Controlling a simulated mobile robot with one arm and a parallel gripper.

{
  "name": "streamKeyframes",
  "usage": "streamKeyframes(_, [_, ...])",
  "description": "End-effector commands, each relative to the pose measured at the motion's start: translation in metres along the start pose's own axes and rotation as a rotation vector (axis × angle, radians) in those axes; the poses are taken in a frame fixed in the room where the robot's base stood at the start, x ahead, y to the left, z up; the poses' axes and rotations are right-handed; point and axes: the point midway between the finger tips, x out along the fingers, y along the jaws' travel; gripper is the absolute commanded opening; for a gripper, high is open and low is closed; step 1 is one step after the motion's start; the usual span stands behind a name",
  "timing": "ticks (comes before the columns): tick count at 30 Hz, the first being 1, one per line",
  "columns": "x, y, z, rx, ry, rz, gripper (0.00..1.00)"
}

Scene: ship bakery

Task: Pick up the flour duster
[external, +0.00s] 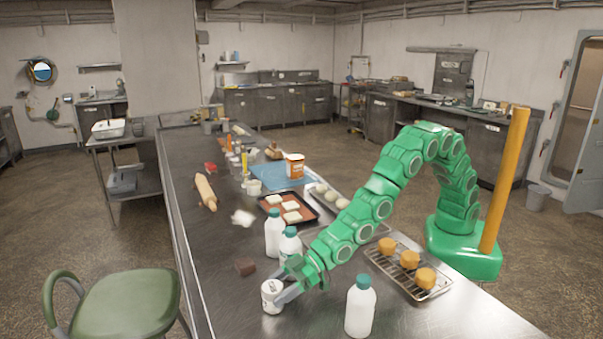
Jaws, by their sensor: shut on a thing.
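My gripper (281,291) is low over the near part of the long steel counter. Its fingers are shut on a small white can with dark marks on its side, which looks like the flour duster (270,297). The can is upright and at or very near the counter top; I cannot tell whether it still touches. The fingers cover part of its right side.
White bottles with green caps stand close by, one to the right (360,308) and two behind (274,234). A rack (428,291) holds orange-brown cakes. The counter's left front (222,300) is clear.

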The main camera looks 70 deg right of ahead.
Motion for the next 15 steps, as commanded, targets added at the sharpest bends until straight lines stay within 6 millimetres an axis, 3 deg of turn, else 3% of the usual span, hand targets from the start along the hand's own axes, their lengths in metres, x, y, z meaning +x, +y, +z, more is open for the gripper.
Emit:
streamKeyframes(6, [-0.011, -0.001, -0.027, 0.000, 0.003, 0.001, 0.30])
streamKeyframes(15, [-0.045, -0.002, -0.043, 0.001, 0.001, 0.000, 0.30])
